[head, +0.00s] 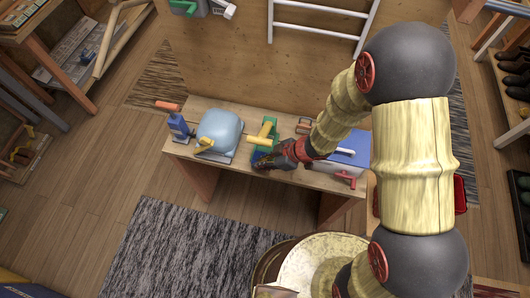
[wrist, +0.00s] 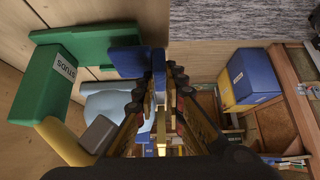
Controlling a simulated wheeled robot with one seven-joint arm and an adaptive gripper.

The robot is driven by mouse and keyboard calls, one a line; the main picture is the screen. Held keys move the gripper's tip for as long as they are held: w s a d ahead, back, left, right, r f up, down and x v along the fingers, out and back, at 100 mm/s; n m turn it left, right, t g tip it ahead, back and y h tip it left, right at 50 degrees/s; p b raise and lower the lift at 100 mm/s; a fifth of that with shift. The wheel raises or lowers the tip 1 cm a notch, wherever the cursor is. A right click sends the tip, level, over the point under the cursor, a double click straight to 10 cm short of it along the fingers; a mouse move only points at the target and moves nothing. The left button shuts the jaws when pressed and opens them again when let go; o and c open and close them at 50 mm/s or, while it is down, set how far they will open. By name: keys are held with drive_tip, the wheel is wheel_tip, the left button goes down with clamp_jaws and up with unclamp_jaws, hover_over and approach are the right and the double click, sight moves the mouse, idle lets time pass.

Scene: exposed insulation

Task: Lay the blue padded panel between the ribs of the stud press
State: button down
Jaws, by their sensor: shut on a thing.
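The stud press is green with a yellow handle (head: 264,136) and stands mid-bench. In the wrist view its green body (wrist: 45,82), labelled "studs", fills the left, with the yellow cylinder below it. A blue panel (wrist: 126,62) sits at the fingertips, beside the press's green parts. My gripper (wrist: 163,82) is shut on the panel, whose edge shows between the fingers. In the head view my gripper (head: 262,162) is at the near side of the press, touching or just in front of it. I cannot make out the panel there, and the ribs are hidden.
A blue and white box (head: 348,153) with a red handle stands right, partly behind my arm. A wooden wall rises behind.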

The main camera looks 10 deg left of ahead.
sight(261, 155)
drive_tip(key=w, duration=0.4)
drive_tip(key=shift+w+d, duration=0.25)
drive_tip(key=shift+w, duration=0.15)
drive_tip(key=shift+f+b, duration=0.4)
drive_tip(key=shift+f, duration=0.25)
drive_tip(key=shift+s+f, duration=0.1)
drive_tip(key=shift+f, duration=0.05)
drive_tip(key=c, duration=1.9)
unclamp_jaws()
drive_tip(key=shift+f, duration=0.1)
drive_tip(key=shift+o, duration=0.3)
drive_tip(key=shift+r, duration=0.25)
drive_tip(key=p+v, duration=0.4)
drive_tip(key=v, duration=0.7)
drive_tip(key=shift+d+r, duration=0.25)
drive_tip(key=shift+d, duration=0.05)
